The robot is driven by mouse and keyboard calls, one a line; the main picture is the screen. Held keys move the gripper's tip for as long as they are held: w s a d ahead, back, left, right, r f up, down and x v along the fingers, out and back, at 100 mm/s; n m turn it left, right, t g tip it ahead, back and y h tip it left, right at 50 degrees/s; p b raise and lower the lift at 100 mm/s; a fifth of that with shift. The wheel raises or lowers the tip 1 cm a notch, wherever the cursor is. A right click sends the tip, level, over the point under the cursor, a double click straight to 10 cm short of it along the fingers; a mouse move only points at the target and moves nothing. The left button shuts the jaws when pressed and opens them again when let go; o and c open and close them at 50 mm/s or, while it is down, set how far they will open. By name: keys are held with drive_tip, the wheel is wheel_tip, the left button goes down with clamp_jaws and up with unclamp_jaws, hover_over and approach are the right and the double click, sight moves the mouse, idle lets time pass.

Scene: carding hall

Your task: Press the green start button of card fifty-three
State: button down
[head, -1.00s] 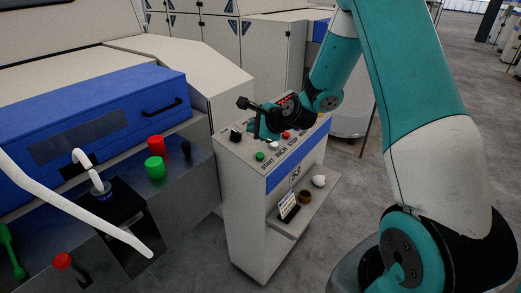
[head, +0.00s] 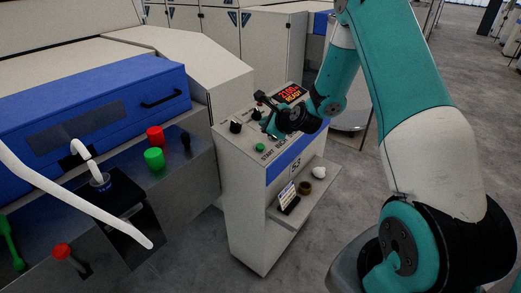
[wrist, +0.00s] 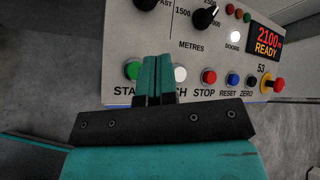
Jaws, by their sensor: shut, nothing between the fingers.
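The green start button (head: 259,147) sits at the front left of the sloped panel on the pedestal (head: 245,200) marked 53. In the wrist view the green button (wrist: 132,71) shows just left of my fingers, its right edge close to or behind them. My gripper (head: 267,125) is shut and empty over the panel. In the wrist view its teal fingertips (wrist: 156,62) lie between the green button and the white inch button (wrist: 180,74). Whether they touch the panel I cannot tell. The display (wrist: 266,43) reads 2100 and READY.
The red stop (wrist: 209,77), blue reset (wrist: 232,79) and black zero (wrist: 252,81) buttons run to the right, then a red mushroom button (wrist: 278,84). A black knob (wrist: 205,17) stands above. A blue-covered machine (head: 110,110) is at left.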

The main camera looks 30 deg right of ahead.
sight(261, 148)
drive_tip(key=f+b, duration=0.1)
drive_tip(key=f, duration=0.1)
drive_tip(key=w+f+b, duration=0.1)
drive_tip(key=f, duration=0.1)
drive_tip(key=f+b, duration=0.1)
drive_tip(key=f, duration=0.1)
drive_tip(key=shift+w+a+f+b, duration=0.15)
drive_tip(key=shift+w+a+b, duration=0.15)
drive_tip(key=shift+b, duration=0.1)
drive_tip(key=shift+f, duration=0.1)
idle(1.5)
drive_tip(key=shift+w+f, duration=0.1)
drive_tip(key=shift+f, duration=0.2)
drive_tip(key=shift+w+a+f+b, duration=0.1)
drive_tip(key=shift+f+b, duration=0.3)
drive_tip(key=shift+f, duration=0.05)
idle(0.6)
drive_tip(key=shift+r, duration=0.1)
drive_tip(key=shift+s+r+p, duration=0.25)
drive_tip(key=shift+r+p, duration=0.5)
drive_tip(key=r+p, duration=0.2)
drive_tip(key=r, duration=0.1)
drive_tip(key=s+r+p, duration=0.1)
drive_tip(key=r, duration=0.1)
drive_tip(key=shift+s+d+p, duration=0.1)
drive_tip(key=shift+d+p, duration=0.25)
